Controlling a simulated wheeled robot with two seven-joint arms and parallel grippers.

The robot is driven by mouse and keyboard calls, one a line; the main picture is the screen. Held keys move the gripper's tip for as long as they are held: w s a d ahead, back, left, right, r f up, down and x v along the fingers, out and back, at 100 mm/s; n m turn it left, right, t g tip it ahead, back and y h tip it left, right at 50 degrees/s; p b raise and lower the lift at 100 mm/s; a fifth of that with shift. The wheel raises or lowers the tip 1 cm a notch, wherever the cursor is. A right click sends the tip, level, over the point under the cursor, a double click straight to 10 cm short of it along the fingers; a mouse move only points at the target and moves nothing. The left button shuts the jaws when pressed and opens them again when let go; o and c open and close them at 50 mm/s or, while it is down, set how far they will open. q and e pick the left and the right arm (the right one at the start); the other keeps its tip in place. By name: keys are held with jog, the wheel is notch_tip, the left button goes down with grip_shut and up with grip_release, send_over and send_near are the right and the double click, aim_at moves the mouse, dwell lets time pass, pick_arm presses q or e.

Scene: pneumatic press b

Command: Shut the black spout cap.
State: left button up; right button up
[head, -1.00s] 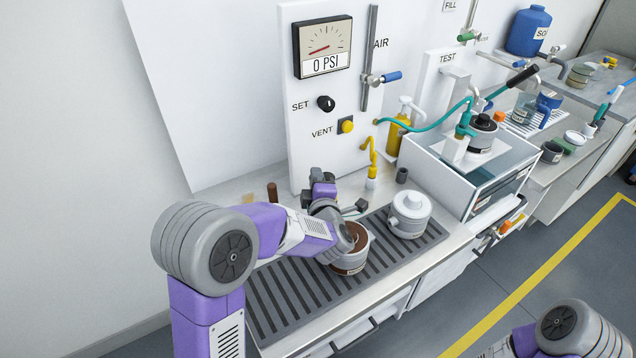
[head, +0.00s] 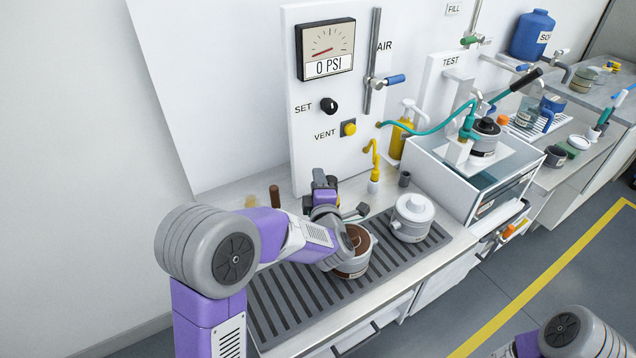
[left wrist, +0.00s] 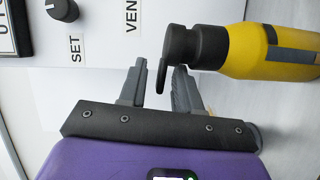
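In the left wrist view a yellow bottle (left wrist: 262,50) lies sideways in the picture, its top to the left. Its black spout top (left wrist: 195,47) carries a thin black spout cap (left wrist: 162,75), which stands out from the top towards my left gripper (left wrist: 155,80). The cap is open, and its free end shows between the two spread fingers, with gaps visible on both sides. In the head view my left gripper (head: 321,182) is just in front of the white panel; the bottle there is not clearly visible behind it. My right gripper is out of view.
The white panel (head: 299,150) with gauge, SET knob (head: 329,105) and yellow VENT button (head: 348,128) stands close behind. A brown-filled pot (head: 352,262) and a lidded white pot (head: 412,216) stand on the slatted mat (head: 300,310). A yellow nozzle (head: 374,170) is to the right.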

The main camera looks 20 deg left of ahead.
pick_arm(q)
jog(key=p+v, duration=0.1)
jog(key=v, duration=0.6)
jog(key=shift+s+d, duration=0.15)
jog(key=shift+s, duration=0.15)
